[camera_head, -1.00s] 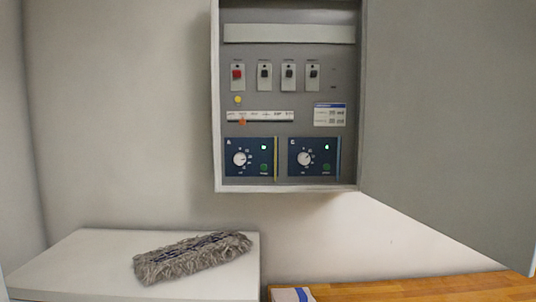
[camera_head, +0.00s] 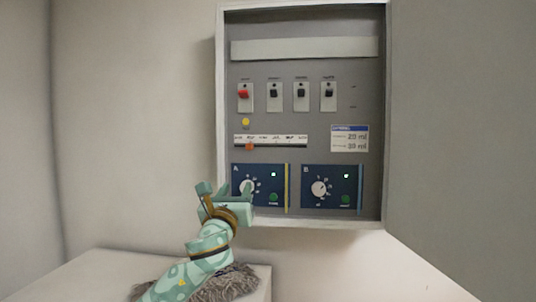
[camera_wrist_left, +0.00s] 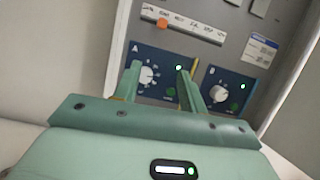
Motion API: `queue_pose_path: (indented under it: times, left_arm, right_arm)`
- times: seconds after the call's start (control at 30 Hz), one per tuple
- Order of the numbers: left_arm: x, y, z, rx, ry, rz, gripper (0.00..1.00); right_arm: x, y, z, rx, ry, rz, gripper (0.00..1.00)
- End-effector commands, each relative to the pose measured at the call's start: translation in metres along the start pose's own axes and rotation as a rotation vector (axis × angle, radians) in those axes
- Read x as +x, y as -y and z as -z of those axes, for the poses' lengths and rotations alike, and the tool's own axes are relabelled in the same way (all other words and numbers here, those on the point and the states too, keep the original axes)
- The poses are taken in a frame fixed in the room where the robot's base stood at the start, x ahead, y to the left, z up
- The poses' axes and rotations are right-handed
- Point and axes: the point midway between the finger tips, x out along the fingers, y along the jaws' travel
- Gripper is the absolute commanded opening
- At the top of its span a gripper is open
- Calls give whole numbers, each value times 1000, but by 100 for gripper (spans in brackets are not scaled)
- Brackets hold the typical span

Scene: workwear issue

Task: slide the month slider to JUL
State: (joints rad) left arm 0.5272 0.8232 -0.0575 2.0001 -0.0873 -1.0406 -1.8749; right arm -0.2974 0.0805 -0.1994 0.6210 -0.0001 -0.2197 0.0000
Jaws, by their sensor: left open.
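The month slider is a white label strip (camera_head: 284,138) with a dark slot under it and an orange knob (camera_head: 250,147), inside the open wall cabinet. The knob stands near the strip's left end, under about the second label; the small print is hard to read, though JUL seems right of the middle. My left gripper (camera_head: 226,189) is open and empty, below and left of the knob, in front of panel A. In the left wrist view, the orange knob (camera_wrist_left: 162,23) is beyond and above the open fingers (camera_wrist_left: 159,69), apart from them. My right gripper is not in view.
Dial panels A (camera_head: 260,171) and B (camera_head: 331,187) sit below the slider. Above are a yellow button (camera_head: 245,122) and several switches, one red (camera_head: 244,94). The cabinet door (camera_head: 460,130) stands open at right. A grey mop head (camera_head: 228,285) lies below.

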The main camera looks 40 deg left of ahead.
Motion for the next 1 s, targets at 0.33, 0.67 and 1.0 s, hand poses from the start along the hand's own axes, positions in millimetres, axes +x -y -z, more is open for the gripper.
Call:
queue_pose_path:
  times: [0.33,0.67,1.0]
  left_arm:
    - [46,-6,-28,68,45,-11,42]
    - [127,-6,-31,64,44,-9,42]
    - [165,-6,-30,66,43,-7,42]
  right_arm:
    - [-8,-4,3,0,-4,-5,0]
    - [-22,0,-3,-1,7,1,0]
    - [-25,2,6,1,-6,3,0]
